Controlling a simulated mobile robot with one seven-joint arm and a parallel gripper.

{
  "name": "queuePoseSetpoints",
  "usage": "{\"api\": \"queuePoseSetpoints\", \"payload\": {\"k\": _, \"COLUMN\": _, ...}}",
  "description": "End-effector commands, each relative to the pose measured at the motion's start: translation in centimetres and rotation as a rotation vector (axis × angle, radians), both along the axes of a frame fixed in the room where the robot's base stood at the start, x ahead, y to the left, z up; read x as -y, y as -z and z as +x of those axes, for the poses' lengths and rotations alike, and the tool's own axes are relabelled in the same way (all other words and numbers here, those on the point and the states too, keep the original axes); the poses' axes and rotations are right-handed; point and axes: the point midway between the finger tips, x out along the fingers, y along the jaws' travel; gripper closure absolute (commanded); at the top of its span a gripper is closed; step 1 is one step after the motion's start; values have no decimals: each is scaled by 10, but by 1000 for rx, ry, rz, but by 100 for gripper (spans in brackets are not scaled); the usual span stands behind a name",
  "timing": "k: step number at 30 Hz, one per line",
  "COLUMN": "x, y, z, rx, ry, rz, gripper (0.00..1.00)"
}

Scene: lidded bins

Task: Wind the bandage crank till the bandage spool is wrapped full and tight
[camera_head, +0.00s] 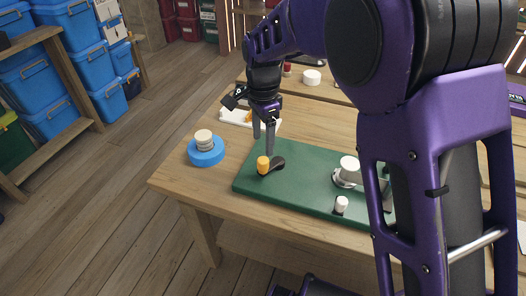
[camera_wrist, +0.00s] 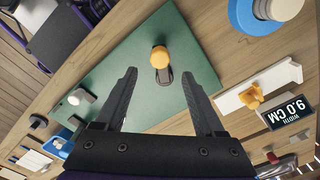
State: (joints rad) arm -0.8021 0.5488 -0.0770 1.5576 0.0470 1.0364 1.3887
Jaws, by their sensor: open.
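The crank has an orange knob (camera_head: 263,164) on a short black arm (camera_head: 276,163), at the left part of a green board (camera_head: 300,165). A white roll (camera_head: 349,168), apparently the bandage spool, stands on a grey mount at the board's right, partly hidden by my arm. My gripper (camera_head: 263,140) points down above the knob, open and empty. In the wrist view the knob (camera_wrist: 160,57) shows beyond and between the spread fingertips (camera_wrist: 160,74), and the fingers look clear of it. How much bandage is wound cannot be told.
A small white cylinder (camera_head: 341,204) stands at the board's front edge. A blue disc with a white roll (camera_head: 206,157) sits at the table's left corner.

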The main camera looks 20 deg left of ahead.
Motion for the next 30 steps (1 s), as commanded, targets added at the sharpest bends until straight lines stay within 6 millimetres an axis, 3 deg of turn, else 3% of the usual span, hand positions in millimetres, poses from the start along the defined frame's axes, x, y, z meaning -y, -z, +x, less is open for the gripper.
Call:
{"api": "queuePoseSetpoints", "payload": {"k": 1, "x": -1, "y": -16, "z": 1, "rx": 3, "ry": 0, "rz": 2, "gripper": 29}}
{"api": "queuePoseSetpoints", "payload": {"k": 6, "x": -1, "y": -54, "z": 1, "rx": 3, "ry": -1, "rz": 2, "gripper": 29}}
{"api": "queuePoseSetpoints", "payload": {"k": 12, "x": 0, "y": -82, "z": 0, "rx": 1, "ry": -1, "rz": 0, "gripper": 29}}
{"api": "queuePoseSetpoints", "payload": {"k": 30, "x": 0, "y": -91, "z": 0, "rx": 0, "ry": -1, "rz": 0, "gripper": 29}}
